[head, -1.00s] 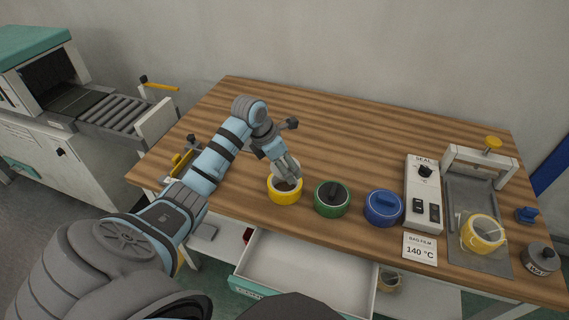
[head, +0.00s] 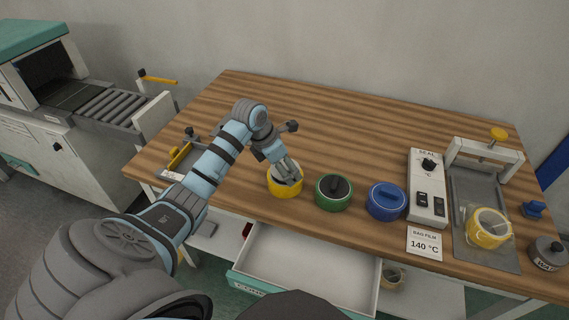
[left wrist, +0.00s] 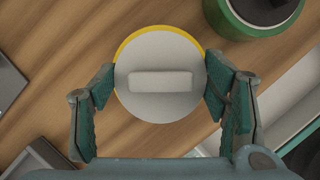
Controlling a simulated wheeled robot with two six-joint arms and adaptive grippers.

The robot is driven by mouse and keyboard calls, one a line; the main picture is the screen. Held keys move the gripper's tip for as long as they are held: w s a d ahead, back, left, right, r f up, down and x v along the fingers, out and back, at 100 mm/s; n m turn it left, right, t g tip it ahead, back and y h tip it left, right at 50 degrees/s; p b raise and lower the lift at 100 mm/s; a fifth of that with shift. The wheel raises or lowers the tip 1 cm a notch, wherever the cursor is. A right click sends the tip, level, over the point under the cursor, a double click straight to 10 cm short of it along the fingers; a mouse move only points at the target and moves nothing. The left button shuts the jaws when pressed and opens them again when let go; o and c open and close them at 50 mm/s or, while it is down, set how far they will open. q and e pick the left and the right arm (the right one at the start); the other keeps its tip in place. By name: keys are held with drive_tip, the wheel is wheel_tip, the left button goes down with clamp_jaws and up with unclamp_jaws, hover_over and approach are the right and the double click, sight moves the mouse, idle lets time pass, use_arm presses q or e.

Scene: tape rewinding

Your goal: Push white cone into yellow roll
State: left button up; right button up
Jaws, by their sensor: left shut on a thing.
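The yellow roll (head: 285,189) stands on the wooden table, left of a green roll. The white cone (left wrist: 160,103) shows from above as a pale disc with a raised bar across it. In the left wrist view a yellow rim of the roll (left wrist: 150,30) shows behind its top edge. My left gripper (head: 285,172) is right over the yellow roll, and its fingers (left wrist: 158,90) close on the cone from both sides. The fingers partly cover the cone in the head view. How deep the cone sits in the roll is hidden. My right gripper is not in view.
A green roll (head: 334,192) and a blue roll (head: 386,202) stand to the right. Beyond them are a sealer box (head: 428,190) and a grey tray with another yellow roll (head: 487,229). An open drawer (head: 305,268) lies below the front edge. The table's back is clear.

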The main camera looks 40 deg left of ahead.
use_arm(q)
drive_tip(key=shift+s+f, duration=0.1)
drive_tip(key=shift+f, duration=0.15)
drive_tip(key=shift+s+f+b, duration=0.1)
drive_tip(key=shift+f+b, duration=0.2)
drive_tip(key=shift+b, duration=0.05)
drive_tip(key=shift+s+d+f, duration=0.1)
drive_tip(key=shift+d+f, duration=0.05)
drive_tip(key=shift+d, duration=0.05)
drive_tip(key=c, duration=0.4)
drive_tip(key=o, duration=1.4)
drive_tip(key=shift+a+f, duration=0.1)
drive_tip(key=shift+c, duration=0.2)
drive_tip(key=shift+o, duration=1.2)
drive_tip(key=shift+w+a+f, duration=0.15)
drive_tip(key=shift+w+a, duration=0.1)
drive_tip(key=shift+o, duration=0.4)
drive_tip(key=shift+d+r, duration=0.15)
drive_tip(key=shift+r, duration=0.1)
